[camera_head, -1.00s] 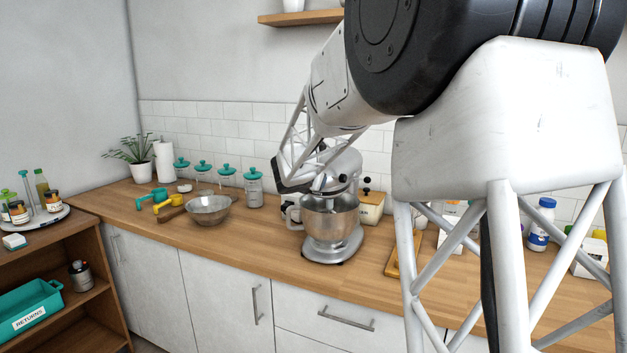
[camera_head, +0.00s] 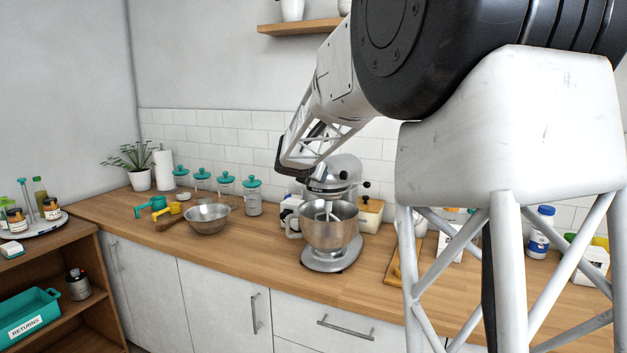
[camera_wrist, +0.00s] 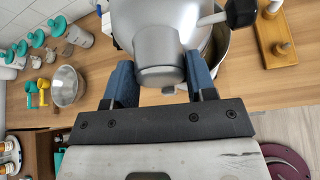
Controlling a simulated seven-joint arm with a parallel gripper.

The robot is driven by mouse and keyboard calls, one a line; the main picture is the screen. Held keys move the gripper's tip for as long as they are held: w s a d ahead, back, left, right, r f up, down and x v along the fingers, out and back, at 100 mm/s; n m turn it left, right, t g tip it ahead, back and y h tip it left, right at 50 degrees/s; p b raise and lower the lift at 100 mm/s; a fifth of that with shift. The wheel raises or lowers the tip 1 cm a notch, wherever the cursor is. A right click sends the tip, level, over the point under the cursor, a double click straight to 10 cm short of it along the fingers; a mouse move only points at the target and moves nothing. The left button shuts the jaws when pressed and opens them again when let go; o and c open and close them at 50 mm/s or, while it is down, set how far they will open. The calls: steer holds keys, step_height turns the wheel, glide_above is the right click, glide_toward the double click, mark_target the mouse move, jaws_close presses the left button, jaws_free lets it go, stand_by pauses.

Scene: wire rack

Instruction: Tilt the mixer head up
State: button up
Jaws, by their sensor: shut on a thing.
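The silver stand mixer stands on the wooden counter, and its rounded head (camera_head: 343,171) sits above the steel mixer bowl (camera_head: 328,233). A beater hangs from the head into the bowl. My gripper (camera_head: 303,172) is at the front end of the head, partly hidden by its own frame. In the wrist view the head (camera_wrist: 163,35) lies between the two blue fingers of my gripper (camera_wrist: 160,82), which is shut on it. The bowl's rim (camera_wrist: 221,43) shows behind the head. The head looks slightly tilted up; the exact angle is unclear.
A metal bowl (camera_head: 208,219), a yellow scoop (camera_head: 174,208) and teal-lidded jars (camera_head: 252,196) stand to the left. A cream box (camera_head: 370,214) is close behind the mixer. A wooden board (camera_head: 403,262) lies to the right. A shelf (camera_head: 300,22) hangs above.

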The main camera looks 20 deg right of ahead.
steer(key=shift+d+r, duration=0.1)
steer(key=shift+r, duration=0.05)
steer(key=o, duration=1.3)
steer(key=shift+c, duration=0.2)
steer(key=v, duration=0.8)
steer(key=shift+w, duration=0.1)
